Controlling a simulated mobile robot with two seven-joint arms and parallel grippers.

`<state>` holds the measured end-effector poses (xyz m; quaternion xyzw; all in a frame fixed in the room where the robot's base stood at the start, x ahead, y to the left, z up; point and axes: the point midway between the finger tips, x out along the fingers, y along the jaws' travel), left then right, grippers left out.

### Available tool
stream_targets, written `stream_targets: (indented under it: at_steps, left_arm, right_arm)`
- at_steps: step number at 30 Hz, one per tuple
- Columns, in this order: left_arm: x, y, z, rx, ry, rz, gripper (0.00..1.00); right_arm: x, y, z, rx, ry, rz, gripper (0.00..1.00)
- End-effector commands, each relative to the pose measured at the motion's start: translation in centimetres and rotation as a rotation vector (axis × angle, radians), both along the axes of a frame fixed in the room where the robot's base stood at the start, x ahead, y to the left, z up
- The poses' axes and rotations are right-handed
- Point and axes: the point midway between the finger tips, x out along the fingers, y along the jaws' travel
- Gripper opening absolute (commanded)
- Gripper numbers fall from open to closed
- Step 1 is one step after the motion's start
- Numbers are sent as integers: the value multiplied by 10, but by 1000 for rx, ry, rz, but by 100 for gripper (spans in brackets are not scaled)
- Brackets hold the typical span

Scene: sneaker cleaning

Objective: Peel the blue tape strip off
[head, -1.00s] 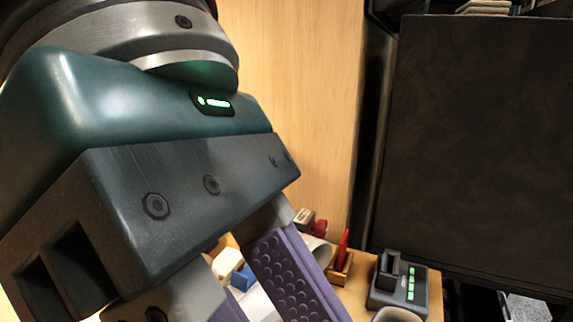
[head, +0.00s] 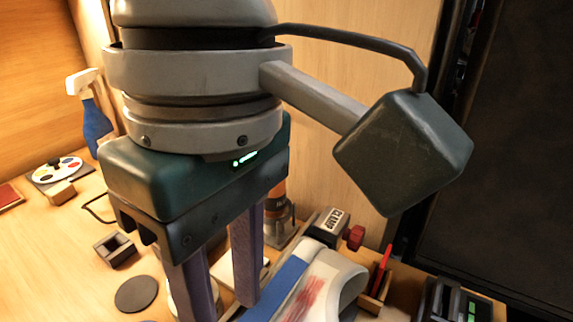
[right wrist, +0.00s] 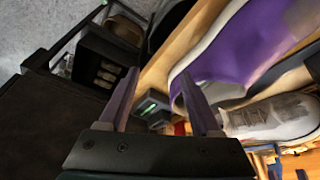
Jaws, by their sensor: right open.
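In the head view a blue strip (head: 277,289) lies along a white rounded item (head: 340,285) with red streaks. The frame's lower edge cuts both off, and I cannot tell whether the strip is stuck to it. My right gripper (head: 225,308) hangs fingers down, left of the strip, its purple fingers apart with nothing visibly between them. In the right wrist view my right gripper (right wrist: 160,74) is open. A purple sneaker (right wrist: 240,50) and a white-grey sneaker (right wrist: 268,114) are to its right. No blue strip is clear there. My left gripper is not visible.
A dark device with green lights (head: 455,300) stands at the lower right, near a dark cabinet (head: 525,150). A clamp-like item (head: 330,226) and a red piece (head: 383,268) stand behind the white item. A spray bottle (head: 92,115), palette (head: 57,169) and dark disc (head: 138,294) are left.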

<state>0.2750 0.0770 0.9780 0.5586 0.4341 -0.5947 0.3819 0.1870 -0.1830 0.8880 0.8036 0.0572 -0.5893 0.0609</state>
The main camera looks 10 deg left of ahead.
Motion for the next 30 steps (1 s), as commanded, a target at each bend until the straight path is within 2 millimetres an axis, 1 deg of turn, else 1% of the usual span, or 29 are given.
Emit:
stream_targets:
  at_steps: [1, 3, 7, 11, 18, 20, 29, 30]
  left_arm:
    - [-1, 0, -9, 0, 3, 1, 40]
    - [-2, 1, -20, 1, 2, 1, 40]
    - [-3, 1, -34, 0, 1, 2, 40]
    - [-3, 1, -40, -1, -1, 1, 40]
    - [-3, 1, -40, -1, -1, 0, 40]
    - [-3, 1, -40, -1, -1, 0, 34]
    - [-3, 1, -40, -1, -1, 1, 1]
    - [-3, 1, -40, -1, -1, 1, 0]
  right_arm:
    - [0, 0, 0, 0, 0, 0, 65]
    - [0, 0, 0, 0, 0, 0, 65]
    - [0, 0, 0, 0, -1, 0, 65]
    - [1, 0, 1, -1, -3, 1, 65]
    - [2, 0, 1, -1, -6, 1, 65]
    - [2, -1, 1, -1, -6, 1, 65]
    - [2, -1, 1, -5, -7, 3, 65]
    - [2, -1, 1, -5, -7, 3, 65]
